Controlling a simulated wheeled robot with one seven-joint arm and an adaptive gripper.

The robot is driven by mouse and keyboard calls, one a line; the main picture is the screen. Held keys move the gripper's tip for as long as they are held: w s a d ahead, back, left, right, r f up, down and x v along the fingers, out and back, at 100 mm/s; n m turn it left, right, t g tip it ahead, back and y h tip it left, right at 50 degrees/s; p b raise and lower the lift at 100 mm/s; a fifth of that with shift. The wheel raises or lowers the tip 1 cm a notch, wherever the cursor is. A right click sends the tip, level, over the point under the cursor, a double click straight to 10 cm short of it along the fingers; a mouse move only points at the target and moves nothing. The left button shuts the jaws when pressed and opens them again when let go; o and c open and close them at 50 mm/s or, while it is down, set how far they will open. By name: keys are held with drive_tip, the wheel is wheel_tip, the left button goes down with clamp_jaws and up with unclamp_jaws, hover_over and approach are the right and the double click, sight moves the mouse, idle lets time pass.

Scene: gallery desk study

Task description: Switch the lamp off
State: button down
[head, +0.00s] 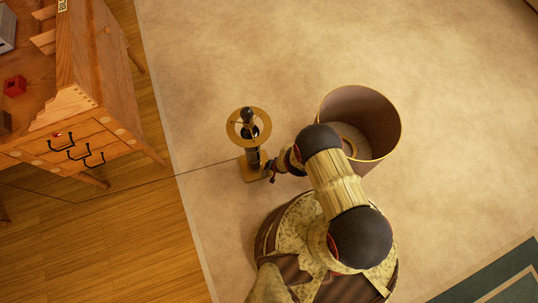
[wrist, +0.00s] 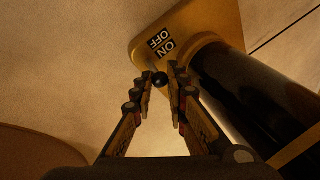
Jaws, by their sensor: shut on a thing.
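The lamp (head: 253,157) stands on the pale floor, with a dark post, a gold ring at the top and a gold base (head: 248,169). In the wrist view the gold base (wrist: 205,22) carries an OFF label and an ON label, and the dark post (wrist: 250,90) rises to the right. A small black switch knob (wrist: 160,79) sits between my fingertips, on the ON label's side. My gripper (wrist: 163,82) is shut on this knob. In the head view my gripper (head: 270,172) is low beside the lamp's base, and the knob is too small to make out.
A brown bin with a gold rim (head: 322,103) stands close to the right of my arm. A wooden desk (head: 85,105) with drawers is at the left. A thin cord (head: 140,184) runs from the lamp leftward across the floor. The pale floor above the lamp is clear.

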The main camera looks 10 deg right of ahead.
drive_tip(key=shift+s+d+t, duration=0.15)
drive_tip(key=shift+s+t, duration=0.35)
drive_tip(key=shift+t, duration=0.4)
drive_tip(key=shift+s+d+f+t+y+b, duration=0.15)
drive_tip(key=shift+s+t+y+b, duration=0.35)
drive_tip(key=shift+t+b, duration=0.55)
drive_tip(key=shift+t, duration=0.25)
drive_tip(key=c, duration=1.7)
unclamp_jaws()
drive_tip(key=shift+s, duration=0.1)
drive_tip(key=shift+c, duration=0.2)
wheel_tip(320, 180, up, 10)
